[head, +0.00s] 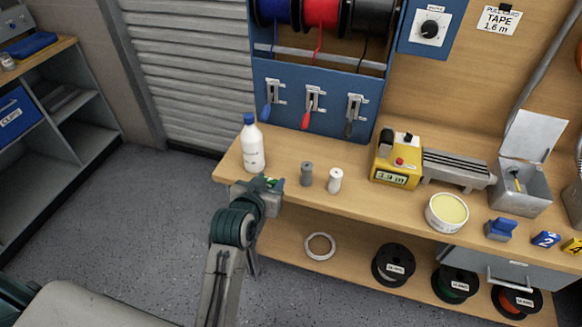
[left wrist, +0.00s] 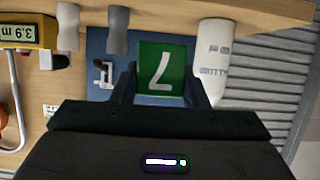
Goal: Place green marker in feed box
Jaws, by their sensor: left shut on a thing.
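The green marker (left wrist: 161,70) is a small green block with a white figure on its face. My left gripper (left wrist: 160,92) is shut on it, one finger at each side. In the head view my left gripper (head: 270,187) is at the bench's front left edge, and only a bit of green shows at its tip. A grey metal box (head: 519,198) with its lid standing open is at the right of the bench, far from the gripper. I take it for the feed box; a small yellow thing shows inside. My right gripper is not in view.
A white bottle (head: 252,146) stands just behind the gripper. A grey piece (head: 307,174) and a white piece (head: 335,181) stand to its right. The yellow length meter (head: 396,163) and a round tub (head: 446,213) lie between gripper and box. Blue (head: 545,240) and yellow markers are at right.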

